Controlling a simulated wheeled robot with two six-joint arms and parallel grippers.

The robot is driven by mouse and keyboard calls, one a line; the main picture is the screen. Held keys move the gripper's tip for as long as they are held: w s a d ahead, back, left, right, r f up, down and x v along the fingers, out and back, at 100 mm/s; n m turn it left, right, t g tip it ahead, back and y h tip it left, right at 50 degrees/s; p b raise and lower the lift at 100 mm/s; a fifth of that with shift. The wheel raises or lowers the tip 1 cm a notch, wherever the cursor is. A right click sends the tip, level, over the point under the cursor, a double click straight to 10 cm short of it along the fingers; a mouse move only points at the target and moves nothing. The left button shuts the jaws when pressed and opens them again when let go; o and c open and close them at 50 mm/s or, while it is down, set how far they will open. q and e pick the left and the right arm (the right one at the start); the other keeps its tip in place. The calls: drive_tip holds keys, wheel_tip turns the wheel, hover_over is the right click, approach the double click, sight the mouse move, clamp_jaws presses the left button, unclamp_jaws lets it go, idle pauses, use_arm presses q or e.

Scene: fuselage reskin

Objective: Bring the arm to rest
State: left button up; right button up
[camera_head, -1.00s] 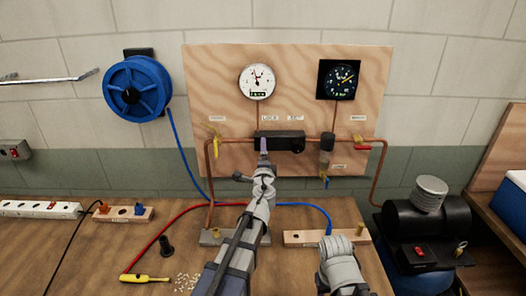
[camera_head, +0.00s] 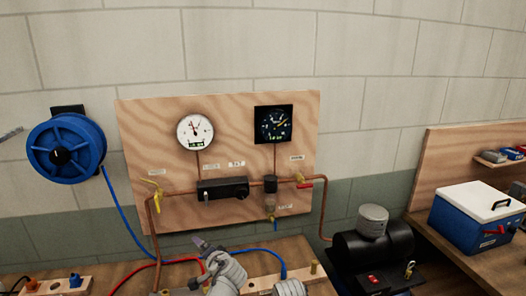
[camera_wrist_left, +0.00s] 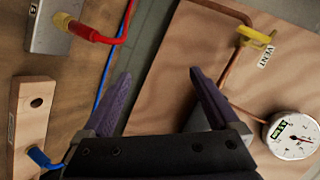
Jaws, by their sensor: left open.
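My left gripper (camera_head: 201,244) is low in front of the wooden panel (camera_head: 225,220), below the black regulator block (camera_head: 222,189) and apart from it. In the left wrist view my left gripper (camera_wrist_left: 164,95) shows two purple fingers spread apart with nothing between them.
The panel carries a white gauge (camera_head: 195,132), a dark gauge (camera_head: 273,124) and a yellow vent valve (camera_wrist_left: 255,37). A blue hose reel (camera_head: 66,150) hangs left. A black compressor (camera_head: 372,250) and blue cooler (camera_head: 478,215) stand right. Red and blue hoses cross the bench.

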use_arm(q)
drive_tip(key=s+d+f+n+g+h, duration=0.1)
drive_tip(key=s+d+f+g+h, duration=0.1)
drive_tip(key=s, duration=0.5)
drive_tip(key=s+d+f+n+g+h, duration=0.1)
drive_tip(key=s+d+f+g+h, duration=0.1)
drive_tip(key=s+d+f+g, duration=0.3)
drive_tip(key=s+d+f+g+h, duration=0.2)
drive_tip(key=s+d+f+g, duration=0.2)
drive_tip(key=s+d, duration=0.4)
drive_tip(key=shift+s+f+n, duration=0.4)
drive_tip(key=shift+s+f, duration=0.45)
drive_tip(key=shift+s, duration=0.25)
